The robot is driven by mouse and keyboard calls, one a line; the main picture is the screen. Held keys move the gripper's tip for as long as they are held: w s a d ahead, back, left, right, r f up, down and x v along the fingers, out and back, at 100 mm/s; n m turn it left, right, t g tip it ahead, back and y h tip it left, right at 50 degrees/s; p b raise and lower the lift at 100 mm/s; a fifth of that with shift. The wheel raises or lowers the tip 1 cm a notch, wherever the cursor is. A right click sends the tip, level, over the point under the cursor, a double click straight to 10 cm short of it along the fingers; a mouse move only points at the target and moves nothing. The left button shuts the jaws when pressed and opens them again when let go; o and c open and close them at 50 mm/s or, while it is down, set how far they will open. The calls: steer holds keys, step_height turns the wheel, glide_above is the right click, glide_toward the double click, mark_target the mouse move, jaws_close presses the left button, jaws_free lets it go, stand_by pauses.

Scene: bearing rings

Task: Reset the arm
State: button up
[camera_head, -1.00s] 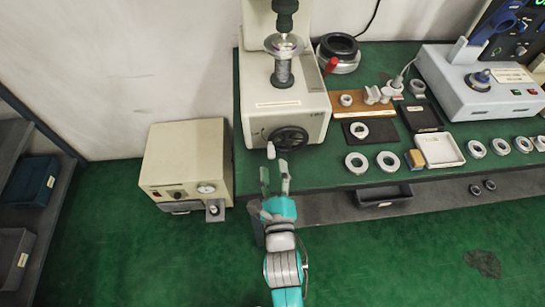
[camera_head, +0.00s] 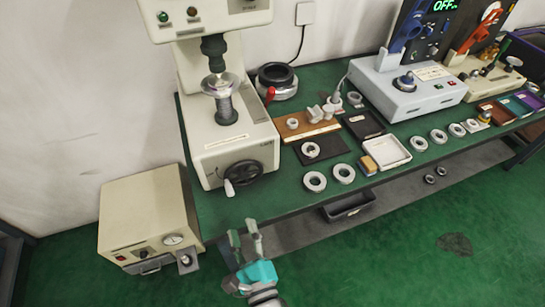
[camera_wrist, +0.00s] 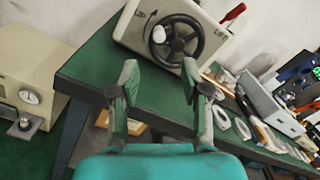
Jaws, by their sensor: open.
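My gripper (camera_head: 243,238) is open and empty, with its two fingers apart. In the head view it is at the front edge of the green bench (camera_head: 262,212), below the handwheel (camera_head: 243,174) of the beige testing machine (camera_head: 236,140). In the wrist view the gripper (camera_wrist: 158,85) points toward the handwheel (camera_wrist: 175,41), and nothing is between the fingers. Most of my arm is cut off at the bottom of the head view.
A beige box with a gauge (camera_head: 150,215) stands left of the bench. Bearing rings (camera_head: 315,182), a white tray (camera_head: 387,152) and a grey instrument (camera_head: 408,90) are on the bench. A dark drawer (camera_head: 348,206) is under its front edge. Green floor in front is mostly clear.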

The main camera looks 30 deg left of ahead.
steer(key=s+d+f+n+t+h, duration=0.2)
steer(key=d+f+n+h, duration=0.15)
steer(key=d, duration=0.85)
steer(key=s+d+f+n+t+h, duration=0.1)
steer(key=s+d+f+n+h, duration=0.3)
steer(key=d, duration=0.9)
steer(key=s+d+r+n+h, duration=0.3)
steer(key=s+d+n, duration=0.2)
steer(key=s+d, duration=0.1)
steer(key=s+d+r+n+h, duration=0.3)
steer(key=s+d+n, duration=0.3)
steer(key=d, duration=0.1)
steer(key=shift+s+d+r, duration=0.25)
steer(key=shift+s+d, duration=0.05)
steer(key=shift+s, duration=0.1)
steer(key=shift+n, duration=0.25)
